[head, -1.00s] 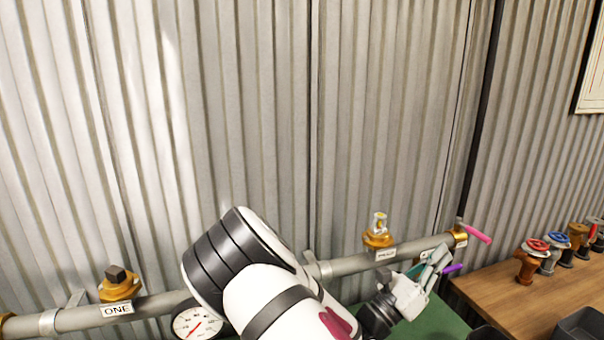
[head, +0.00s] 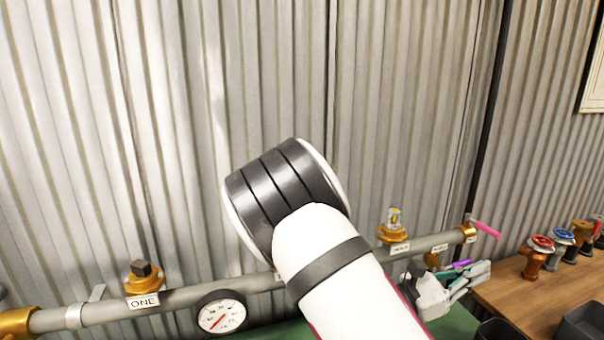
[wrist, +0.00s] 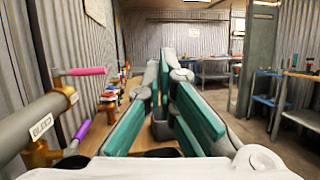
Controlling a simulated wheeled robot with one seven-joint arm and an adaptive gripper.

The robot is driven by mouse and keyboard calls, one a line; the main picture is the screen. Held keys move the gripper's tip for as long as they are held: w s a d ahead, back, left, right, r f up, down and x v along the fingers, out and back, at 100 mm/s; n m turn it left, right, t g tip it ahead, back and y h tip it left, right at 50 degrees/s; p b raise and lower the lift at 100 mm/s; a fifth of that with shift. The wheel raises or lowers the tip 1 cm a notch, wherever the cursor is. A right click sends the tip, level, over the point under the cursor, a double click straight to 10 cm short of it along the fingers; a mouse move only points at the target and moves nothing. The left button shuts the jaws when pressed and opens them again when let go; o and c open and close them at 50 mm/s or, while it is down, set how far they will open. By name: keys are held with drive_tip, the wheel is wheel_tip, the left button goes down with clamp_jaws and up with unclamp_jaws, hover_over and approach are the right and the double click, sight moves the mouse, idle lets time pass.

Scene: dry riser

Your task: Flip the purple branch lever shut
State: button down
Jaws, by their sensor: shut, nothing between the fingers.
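The purple branch lever (head: 462,263) sits below the right end of the grey pipe, on a small brass valve (head: 431,260). In the wrist view the purple lever (wrist: 82,130) is at the lower left, sticking out from its brass valve (wrist: 40,153) under the BLEED label (wrist: 41,126). My gripper (head: 486,270) is shut and empty, with green pads. In the head view it partly overlaps the lever. In the wrist view my gripper (wrist: 158,72) lies to the right of the lever, with a visible gap between them. Contact is not seen.
A pink lever (head: 486,229) sticks out at the pipe's end, above the purple one; it also shows in the wrist view (wrist: 85,71). A gauge (head: 221,313) hangs at the pipe (head: 345,264). Several valves stand on the wooden bench (head: 530,293) at right, with dark bins in front.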

drive_tip(key=s+m+g+y, duration=0.7)
drive_tip(key=s+m+y, duration=0.5)
drive_tip(key=s, duration=0.3)
drive_tip(key=s+a+r+m+t+y, duration=0.3)
drive_tip(key=a+r+t+y, duration=0.1)
drive_tip(key=a, duration=0.2)
drive_tip(key=s+a+r+m+t+y, duration=0.3)
drive_tip(key=a+r+m+t+y, duration=0.1)
drive_tip(key=a, duration=0.3)
drive_tip(key=shift+a+r+t+y, duration=0.25)
drive_tip(key=shift+r+t+y, duration=0.1)
drive_tip(key=shift+t+y, duration=0.2)
drive_tip(key=shift+s+a, duration=0.1)
